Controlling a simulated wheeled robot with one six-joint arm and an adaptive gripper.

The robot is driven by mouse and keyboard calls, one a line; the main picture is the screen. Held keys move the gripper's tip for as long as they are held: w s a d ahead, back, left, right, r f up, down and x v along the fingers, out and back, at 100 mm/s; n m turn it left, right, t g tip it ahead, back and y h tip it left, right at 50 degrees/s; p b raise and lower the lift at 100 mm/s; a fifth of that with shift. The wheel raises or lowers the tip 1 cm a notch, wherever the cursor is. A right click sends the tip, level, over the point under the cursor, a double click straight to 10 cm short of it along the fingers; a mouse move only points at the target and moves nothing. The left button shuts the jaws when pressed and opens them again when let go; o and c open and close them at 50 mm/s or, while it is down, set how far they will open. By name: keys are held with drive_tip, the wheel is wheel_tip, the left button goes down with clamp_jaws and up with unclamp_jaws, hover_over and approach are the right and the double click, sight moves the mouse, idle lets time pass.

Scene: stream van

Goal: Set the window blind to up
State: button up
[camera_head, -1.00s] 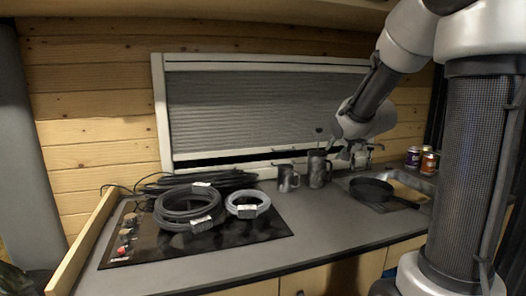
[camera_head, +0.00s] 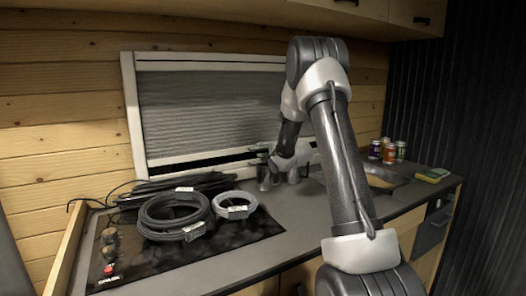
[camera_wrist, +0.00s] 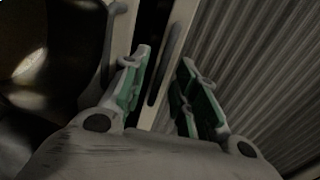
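The window blind (camera_head: 210,110) is a grey pleated sheet in a white frame. It is down over most of the window, with a narrow dark gap below its bottom rail (camera_head: 200,156). My gripper (camera_head: 268,160) is at the lower right part of the window, by the rail; its fingertips are hard to make out there. In the wrist view my gripper (camera_wrist: 165,78) is open, with two green-padded fingers apart. The pale bottom rail (camera_wrist: 170,62), with a dark slot in it, shows between the fingers. The blind's pleats (camera_wrist: 255,60) fill the right side. I cannot tell whether a finger touches the rail.
A black hob (camera_head: 190,250) holds a black cable coil (camera_head: 150,222) and a smaller grey coil (camera_head: 238,212). Metal mugs (camera_head: 268,180) stand under my gripper, partly hidden. Several cans (camera_head: 388,152) and a sponge (camera_head: 433,175) are at the right. Wall cupboards (camera_head: 350,8) hang above.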

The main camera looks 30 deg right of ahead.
drive_tip(key=shift+w+f, duration=0.1)
drive_tip(key=shift+w, duration=0.3)
clamp_jaws()
